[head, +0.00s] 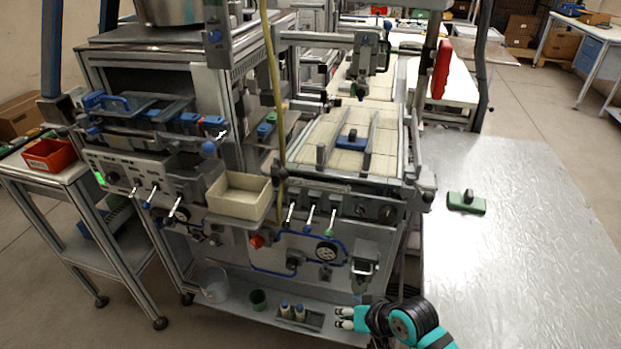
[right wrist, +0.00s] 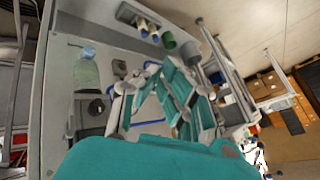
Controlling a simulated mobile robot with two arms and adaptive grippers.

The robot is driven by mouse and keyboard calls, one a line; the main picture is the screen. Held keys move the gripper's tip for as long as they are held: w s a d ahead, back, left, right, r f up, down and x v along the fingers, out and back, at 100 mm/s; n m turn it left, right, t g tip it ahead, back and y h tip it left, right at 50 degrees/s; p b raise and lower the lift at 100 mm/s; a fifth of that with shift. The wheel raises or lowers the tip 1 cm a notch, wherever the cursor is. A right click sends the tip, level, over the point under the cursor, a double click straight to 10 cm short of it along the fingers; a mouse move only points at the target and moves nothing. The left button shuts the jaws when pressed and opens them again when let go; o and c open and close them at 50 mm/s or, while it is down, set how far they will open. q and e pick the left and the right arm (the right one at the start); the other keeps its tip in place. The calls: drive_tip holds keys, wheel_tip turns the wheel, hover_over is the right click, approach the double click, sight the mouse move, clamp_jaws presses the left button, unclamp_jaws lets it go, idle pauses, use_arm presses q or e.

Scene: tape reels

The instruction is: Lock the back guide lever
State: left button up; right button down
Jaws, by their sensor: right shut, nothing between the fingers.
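The machine's front panel (head: 300,255) in the head view carries three short levers side by side: a white one (head: 290,214), a blue-based one (head: 308,217) and a green-based one (head: 331,219). More white levers (head: 153,194) stand on the left panel. I cannot tell which is the back guide lever, or whether it is locked. Two guide rails (head: 373,138) run along the tiled bed above, with a blue block (head: 351,142) between them. My right gripper (head: 343,318) is shut and empty, low before the panel near the bottom tray, apart from the levers. My left gripper is out of view.
A tan box (head: 239,195) juts from the panel left of the three levers. Below, the tray (head: 240,307) holds a green cup (head: 258,299) and white bottles (head: 299,311). A metal table (head: 520,240) at right bears a green-based block (head: 466,203).

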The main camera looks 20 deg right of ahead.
drive_tip(key=w+d+r+m+t+y, duration=0.2)
drive_tip(key=w+r, duration=0.6)
drive_tip(key=r, duration=0.4)
drive_tip(key=w+d+r+m+t+y, duration=0.2)
drive_tip(key=w+d+r+m+t, duration=0.3)
drive_tip(key=r, duration=0.7)
drive_tip(key=w+d+m, duration=0.1)
drive_tip(key=w+m, duration=0.1)
drive_tip(key=w, duration=0.1)
drive_tip(key=shift+w+r, duration=0.2)
drive_tip(key=shift+w, duration=0.15)
drive_tip(key=p, duration=0.2)
approach(281, 168)
drive_tip(key=w+d, duration=0.1)
drive_tip(key=w+d+f, duration=0.1)
drive_tip(key=w+d, duration=0.1)
drive_tip(key=shift+w+d+f, duration=0.1)
drive_tip(key=shift+w+d, duration=0.05)
drive_tip(key=shift+d, duration=0.2)
drive_tip(key=shift+w+a+f+p, duration=0.15)
drive_tip(key=shift+a+p, duration=0.05)
drive_tip(key=shift+a, duration=0.4)
drive_tip(key=shift+w+a+f+p, duration=0.1)
drive_tip(key=shift+w+a+p, duration=0.1)
drive_tip(key=shift+a, duration=0.4)
drive_tip(key=shift+w+a+f, duration=0.15)
drive_tip(key=shift+a, duration=0.55)
